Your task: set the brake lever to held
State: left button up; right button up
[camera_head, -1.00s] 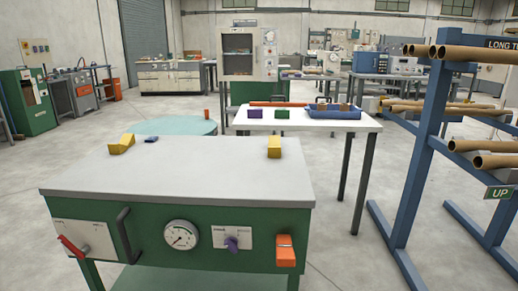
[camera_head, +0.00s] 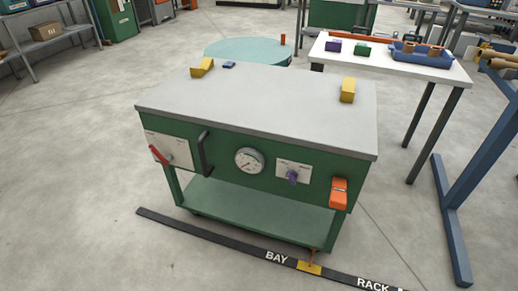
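A green cart with a grey top (camera_head: 255,95) stands in the middle of the view. A red lever (camera_head: 158,154) sits on a white plate (camera_head: 178,148) at the left end of the cart's front. Its handle end points up and to the left. The plate has small labels, too small to read, so I cannot tell which setting the lever is at or confirm it is the brake lever. Neither of my grippers is in view.
The front also has a black handle (camera_head: 205,154), a gauge (camera_head: 249,161), a purple knob (camera_head: 292,176) and an orange block (camera_head: 338,193). A white table (camera_head: 388,66) and blue rack (camera_head: 450,215) stand to the right. Floor is clear in front and left.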

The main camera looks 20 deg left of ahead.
aim_at(151, 147)
jog(key=u, duration=2.95)
jog(key=i, duration=2.45)
jog(key=z, duration=3)
